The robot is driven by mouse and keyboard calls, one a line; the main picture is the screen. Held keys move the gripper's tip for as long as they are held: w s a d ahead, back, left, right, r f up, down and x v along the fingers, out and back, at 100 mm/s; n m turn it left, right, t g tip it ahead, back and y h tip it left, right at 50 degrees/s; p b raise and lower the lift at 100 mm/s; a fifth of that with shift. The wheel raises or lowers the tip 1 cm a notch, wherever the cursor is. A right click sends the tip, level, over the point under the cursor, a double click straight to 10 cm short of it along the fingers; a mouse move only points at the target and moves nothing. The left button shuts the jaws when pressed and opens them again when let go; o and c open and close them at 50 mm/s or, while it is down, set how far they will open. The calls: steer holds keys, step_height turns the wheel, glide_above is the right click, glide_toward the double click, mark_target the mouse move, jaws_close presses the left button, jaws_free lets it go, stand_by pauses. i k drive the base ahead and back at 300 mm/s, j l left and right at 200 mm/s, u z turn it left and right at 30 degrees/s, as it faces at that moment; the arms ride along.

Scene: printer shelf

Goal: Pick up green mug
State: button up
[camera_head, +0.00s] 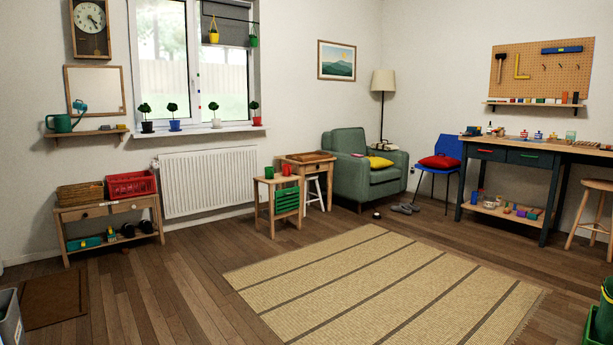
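A small green mug (269,172) stands upright on top of a small wooden side table (262,181) near the middle of the room, left of the armchair. A red mug-like item (287,169) stands just to its right. The green mug is far off and small, so its handle is hard to make out. My gripper is not in view.
A striped rug (385,285) covers the middle floor. A green armchair (345,160) and wooden table (318,163) stand right of the side table. A radiator (208,182) and low cabinet (82,212) are left. The plank floor (190,275) before the side table is clear.

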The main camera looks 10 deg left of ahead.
mark_target(269, 170)
steer(key=i+j+u, duration=0.4)
steer(key=i, duration=0.3)
steer(key=i+j+u, duration=0.1)
steer(key=i+u, duration=0.3)
steer(key=i, duration=0.35)
steer(key=i+l+u, duration=0.1)
steer(key=i+u, duration=0.25)
steer(key=i, duration=0.4)
steer(key=i+z, duration=0.1)
steer(key=i, duration=0.45)
steer(key=i+j+z, duration=0.15)
steer(key=i, duration=0.35)
steer(key=i+j+z, duration=0.1)
steer(key=i, duration=0.45)
steer(key=i+j+z, duration=0.1)
steer(key=i, duration=0.4)
steer(key=i+z, duration=0.35)
steer(key=i+j+z, duration=0.15)
steer(key=i+z, duration=0.2)
steer(key=i, duration=0.2)
steer(key=i+j+z, duration=0.25)
steer(key=i+z, duration=0.15)
steer(key=i+j+z, duration=0.35)
steer(key=i+u, duration=0.1)
steer(key=i+j, duration=0.05)
